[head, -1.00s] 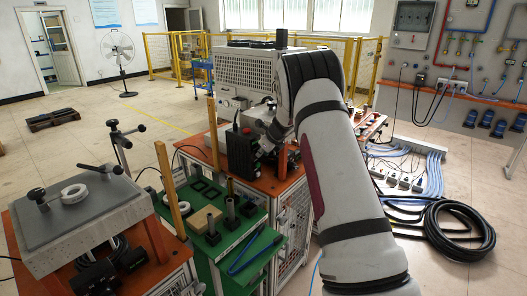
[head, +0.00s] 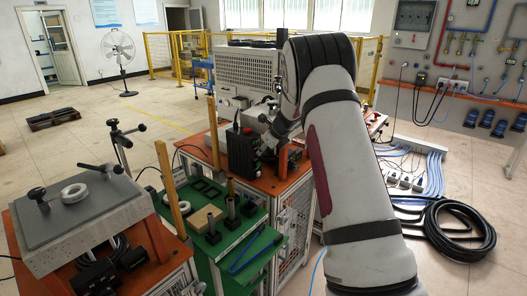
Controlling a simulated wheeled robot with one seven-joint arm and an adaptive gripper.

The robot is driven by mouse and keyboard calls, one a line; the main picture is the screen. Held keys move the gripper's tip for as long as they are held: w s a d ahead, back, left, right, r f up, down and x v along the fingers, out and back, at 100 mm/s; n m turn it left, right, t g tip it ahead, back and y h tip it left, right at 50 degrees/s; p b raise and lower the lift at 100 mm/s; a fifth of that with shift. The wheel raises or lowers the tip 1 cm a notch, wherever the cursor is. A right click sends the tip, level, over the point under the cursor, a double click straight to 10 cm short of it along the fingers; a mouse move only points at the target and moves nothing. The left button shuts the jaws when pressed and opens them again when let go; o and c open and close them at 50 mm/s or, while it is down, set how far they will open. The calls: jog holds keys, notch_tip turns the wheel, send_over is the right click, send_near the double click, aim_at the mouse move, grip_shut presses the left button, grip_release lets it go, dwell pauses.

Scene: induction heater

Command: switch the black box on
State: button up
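The black box (head: 240,152) stands upright on the orange table top, left of my arm. Small controls show on its right-hand face, but I cannot read their state. My gripper (head: 268,146) is small and dark in the picture, close to that right-hand face. My wrist and arm partly cover it. I cannot tell whether its fingers touch the box, or whether they are open or shut.
A green bench (head: 238,238) with dark cylinders and a blue tool stands in front of the box. Two wooden posts (head: 171,190) rise nearby. A large perforated metal cabinet (head: 243,73) stands behind. Black hose (head: 462,230) lies coiled on the floor at right.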

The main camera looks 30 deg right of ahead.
jog(key=v, duration=0.8)
jog(key=shift+s+r, duration=0.25)
jog(key=s+a+r+n+g+y, duration=0.1)
jog(key=s+a+r+n, duration=0.7)
jog(key=a, duration=0.3)
jog(key=s+a+r+n+g+y, duration=0.15)
jog(key=s+a+r+n, duration=0.35)
jog(key=s+a+n, duration=0.5)
jog(key=s+a+f+n+h, duration=0.1)
jog(key=s+a+n, duration=0.2)
jog(key=s+n, duration=0.4)
jog(key=s+a+f+n+h, duration=0.1)
jog(key=s+n, duration=0.6)
jog(key=s, duration=1)
jog(key=shift+s+a+f+g, duration=0.2)
jog(key=shift+a+f+g, duration=0.15)
jog(key=shift+a, duration=0.55)
